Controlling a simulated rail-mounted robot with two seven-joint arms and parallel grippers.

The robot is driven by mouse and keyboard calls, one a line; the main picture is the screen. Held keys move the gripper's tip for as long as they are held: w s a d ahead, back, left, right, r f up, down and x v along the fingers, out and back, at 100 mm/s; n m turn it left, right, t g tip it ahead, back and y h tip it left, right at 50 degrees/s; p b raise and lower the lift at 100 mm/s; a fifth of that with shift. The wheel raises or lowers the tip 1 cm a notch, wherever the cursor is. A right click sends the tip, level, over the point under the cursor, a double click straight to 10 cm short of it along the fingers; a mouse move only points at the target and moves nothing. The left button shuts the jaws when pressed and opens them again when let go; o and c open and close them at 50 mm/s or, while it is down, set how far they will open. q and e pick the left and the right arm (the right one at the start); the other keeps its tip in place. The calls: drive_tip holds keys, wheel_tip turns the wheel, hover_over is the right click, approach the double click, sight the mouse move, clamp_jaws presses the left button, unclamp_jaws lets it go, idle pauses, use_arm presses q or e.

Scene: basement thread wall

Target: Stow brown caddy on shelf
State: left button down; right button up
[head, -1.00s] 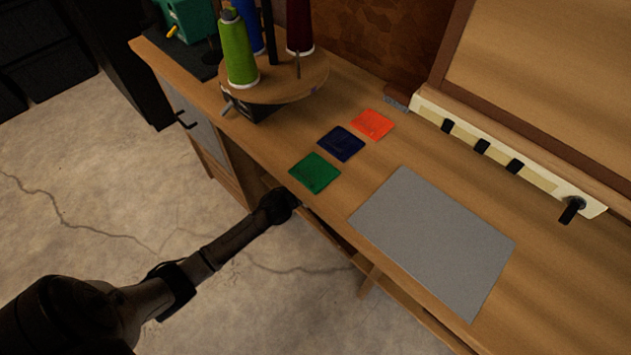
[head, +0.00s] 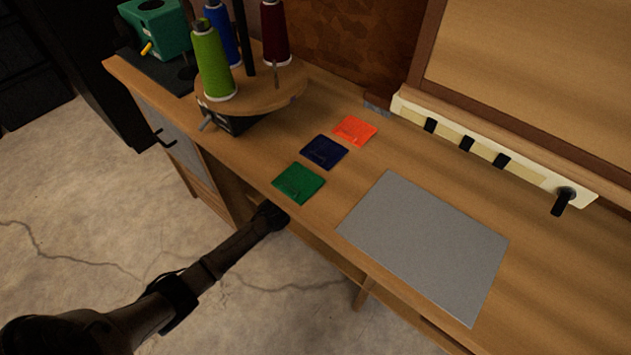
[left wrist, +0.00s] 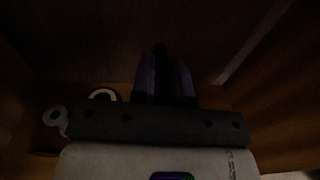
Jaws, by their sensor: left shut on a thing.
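My left gripper's wrist (head: 270,216) is at the bench's front edge in the head view, with the fingers hidden below the top. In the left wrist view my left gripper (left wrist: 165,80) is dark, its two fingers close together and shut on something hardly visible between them. Brown-orange surfaces of what looks like the brown caddy (left wrist: 46,141) show beside and behind the gripper's body, with a grey ring and a pale ring near them. The caddy's full outline is lost in shadow. The shelf space under the bench is dark, with wooden walls (left wrist: 285,75). My right gripper is not seen.
The bench top bears a grey mat (head: 425,245), green (head: 299,183), navy (head: 324,152) and orange (head: 355,131) squares, and a round thread stand (head: 285,92) with spools. A bench leg (head: 364,291) stands right of my left arm. Open concrete floor lies left.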

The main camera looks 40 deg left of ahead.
use_arm(q)
drive_tip(key=shift+r, duration=0.1)
drive_tip(key=c, duration=1.1)
unclamp_jaws()
drive_tip(key=shift+o, duration=0.2)
drive_tip(key=shift+s, duration=0.25)
drive_tip(key=s+a+p, duration=0.1)
drive_tip(key=s+p, duration=0.4)
drive_tip(key=s, duration=0.8)
drive_tip(key=shift+a, duration=0.4)
